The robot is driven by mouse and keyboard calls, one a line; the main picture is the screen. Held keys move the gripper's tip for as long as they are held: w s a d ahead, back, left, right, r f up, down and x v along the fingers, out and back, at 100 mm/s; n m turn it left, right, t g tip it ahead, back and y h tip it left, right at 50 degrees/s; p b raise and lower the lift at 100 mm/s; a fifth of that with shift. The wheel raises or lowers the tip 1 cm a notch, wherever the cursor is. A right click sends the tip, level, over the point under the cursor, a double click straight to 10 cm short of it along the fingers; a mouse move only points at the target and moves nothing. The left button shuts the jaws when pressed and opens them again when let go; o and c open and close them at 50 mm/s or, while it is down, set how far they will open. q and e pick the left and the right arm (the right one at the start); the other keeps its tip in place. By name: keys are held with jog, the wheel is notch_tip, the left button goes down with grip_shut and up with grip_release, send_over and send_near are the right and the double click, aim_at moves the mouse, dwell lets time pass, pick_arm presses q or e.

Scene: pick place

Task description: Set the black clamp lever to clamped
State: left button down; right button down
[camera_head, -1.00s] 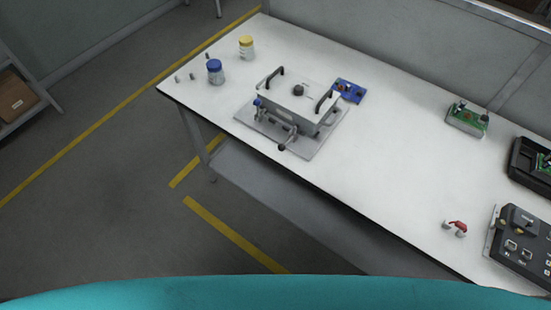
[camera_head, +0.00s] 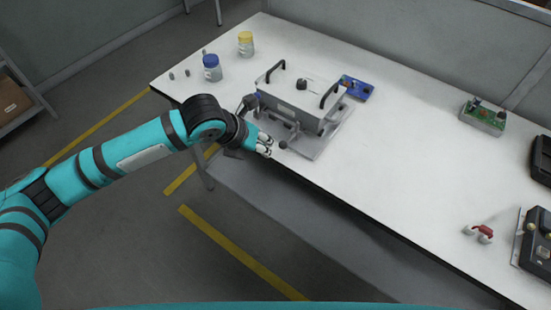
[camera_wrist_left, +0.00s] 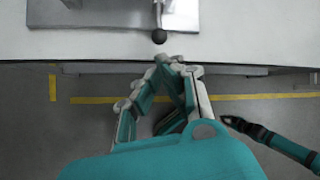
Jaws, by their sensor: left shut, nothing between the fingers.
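The black clamp lever shows as a black ball knob (camera_head: 283,144) at the front edge of the fixture, close to the table's front edge. In the left wrist view the black knob (camera_wrist_left: 159,36) lies just beyond my fingertips on a short metal rod. The fixture is a grey box (camera_head: 300,100) with two black handles and a top knob, on a metal plate (camera_head: 318,146). My left gripper (camera_head: 266,147) is shut and empty, just left of the knob and apart from it; it also shows in the left wrist view (camera_wrist_left: 172,62).
A blue-lidded jar (camera_head: 212,68) and a yellow-lidded jar (camera_head: 246,44) stand at the far left. A blue board (camera_head: 357,88) lies behind the fixture. A green board (camera_head: 482,115) and a red-handled part (camera_head: 482,232) are at the right. The table's middle right is clear.

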aim_at(280, 159)
pick_arm(q)
jog(key=shift+s+a+r+m+y, duration=0.15)
jog(key=shift+s+a+r+m, duration=0.1)
jog(key=shift+m, duration=0.35)
jog(key=shift+s+a+r+m+y, duration=0.1)
jog(key=shift+a+r+m+y, duration=0.1)
jog(key=shift+m, duration=0.4)
jog(key=x, duration=0.8)
jog(key=shift+d+f, duration=0.25)
jog(key=shift+x, duration=0.75)
jog(key=shift+s, duration=0.1)
